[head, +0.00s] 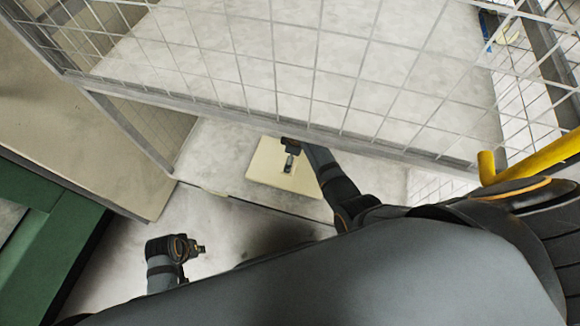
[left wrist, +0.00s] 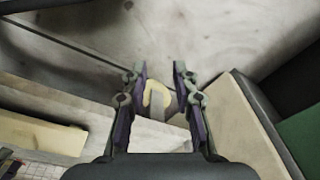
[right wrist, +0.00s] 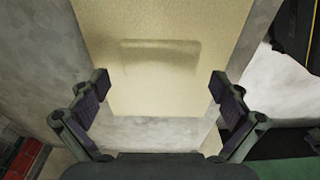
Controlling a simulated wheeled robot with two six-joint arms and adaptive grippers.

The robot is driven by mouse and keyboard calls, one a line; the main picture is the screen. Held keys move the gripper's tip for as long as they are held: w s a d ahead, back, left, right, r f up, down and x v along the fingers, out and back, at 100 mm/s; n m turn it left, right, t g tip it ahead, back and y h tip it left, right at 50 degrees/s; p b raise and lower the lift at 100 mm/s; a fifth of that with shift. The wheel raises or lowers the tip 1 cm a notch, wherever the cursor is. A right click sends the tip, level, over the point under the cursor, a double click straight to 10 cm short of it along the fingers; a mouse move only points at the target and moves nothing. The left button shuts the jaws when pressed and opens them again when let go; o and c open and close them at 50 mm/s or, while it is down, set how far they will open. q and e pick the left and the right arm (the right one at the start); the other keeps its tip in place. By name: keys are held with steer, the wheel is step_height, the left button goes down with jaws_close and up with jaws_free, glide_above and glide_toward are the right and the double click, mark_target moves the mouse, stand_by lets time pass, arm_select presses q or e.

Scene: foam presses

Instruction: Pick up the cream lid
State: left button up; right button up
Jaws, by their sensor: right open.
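The cream lid (head: 262,167) is a flat square panel lying on a pale grey surface below the wire mesh in the head view. My right gripper (head: 289,166) is over its middle and hides part of it. In the right wrist view the lid (right wrist: 160,85) fills the centre, with a faint raised or recessed rectangle on it. There the right gripper (right wrist: 157,84) is open, one finger on each side, nothing between them. My left gripper (head: 201,248) is apart from the lid at lower left. It shows open in the left wrist view (left wrist: 160,68).
A wire mesh fence (head: 250,60) stands behind the lid. A beige panel (head: 75,120) and a green frame (head: 45,235) are at left. A yellow rail (head: 530,160) is at right. A pale curved thing (left wrist: 157,97) shows between the left fingers, unclear what.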

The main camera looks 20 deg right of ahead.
step_height(320, 180, down, 3)
steer(key=shift+w+a+b, duration=0.1)
steer(key=shift+a+b, duration=0.05)
steer(key=shift+b, duration=0.45)
steer(key=shift+f, duration=0.1)
arm_select(q)
steer(key=r, duration=0.2)
steer(key=d+r, duration=0.1)
steer(key=r, duration=0.2)
steer(key=shift+s+r, duration=0.2)
steer(key=shift+r, duration=0.05)
arm_select(e)
steer(key=shift+c, duration=0.3)
steer(key=c, duration=0.7)
steer(key=shift+o, duration=0.2)
